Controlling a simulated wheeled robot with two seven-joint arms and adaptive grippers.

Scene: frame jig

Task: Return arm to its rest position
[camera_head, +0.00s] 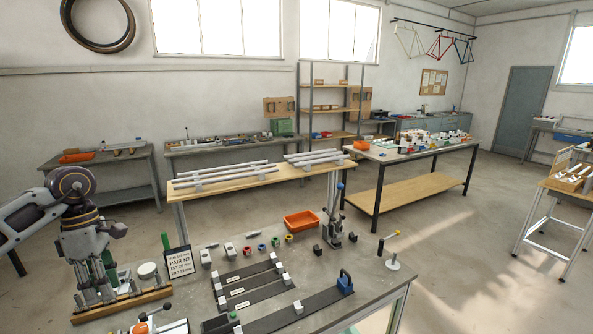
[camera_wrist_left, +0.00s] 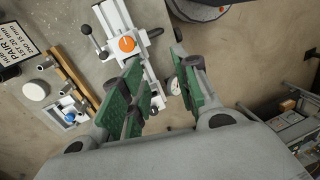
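My left arm comes in from the left, and its left gripper (camera_head: 92,265) points down over the near left of the workbench (camera_head: 375,290). In the left wrist view, the two green-padded fingers of this gripper (camera_wrist_left: 158,75) stand apart with a gap between them. I see nothing held in the gap. Beyond the fingers is a white rail fixture (camera_wrist_left: 122,25) with an orange knob (camera_wrist_left: 127,44) and a black lever. My right gripper shows in neither view.
A wooden rack with metal pieces (camera_head: 122,304), a sign (camera_head: 180,262) and a white round pot (camera_head: 147,271) stand close by the left gripper. Dark bars (camera_head: 250,290), an orange bin (camera_head: 301,221) and a press (camera_head: 332,230) are farther right. Open floor lies right of the bench.

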